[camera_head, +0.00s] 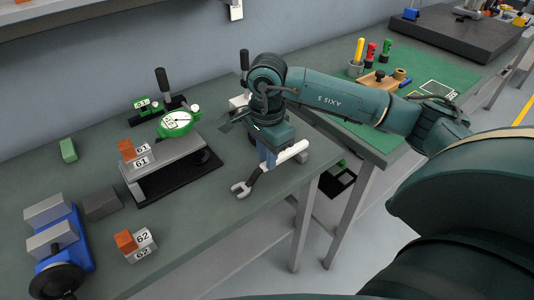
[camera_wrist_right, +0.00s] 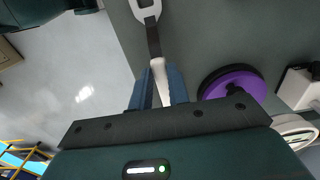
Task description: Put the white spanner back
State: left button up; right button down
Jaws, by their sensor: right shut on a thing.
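The white spanner (camera_head: 291,151) has a white handle, a dark neck and a pale open-ended head. It extends over the front edge area of the grey-green bench (camera_head: 205,212), head toward the lower left. My right gripper (camera_head: 268,158) is shut on its handle. In the right wrist view the spanner (camera_wrist_right: 153,40) runs up from between the two blue fingers of the gripper (camera_wrist_right: 162,88). I cannot tell whether its head touches the bench. My left gripper is not in view.
A green dial gauge (camera_head: 175,124) on a stand is left of my gripper. Blocks labelled 61 (camera_head: 141,161) and 62 (camera_head: 142,246), and a blue vise (camera_head: 62,240), stand further left. A purple disc (camera_wrist_right: 248,82) lies beside the fingers. A green mat (camera_head: 440,70) holds tools.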

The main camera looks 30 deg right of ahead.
jog(key=shift+f, duration=0.25)
jog(key=c, duration=0.8)
grip_release()
jog(key=shift+o, duration=0.2)
jog(key=shift+r, duration=0.15)
jog(key=shift+r+p, duration=1.45)
jog(key=shift+r, duration=1.4)
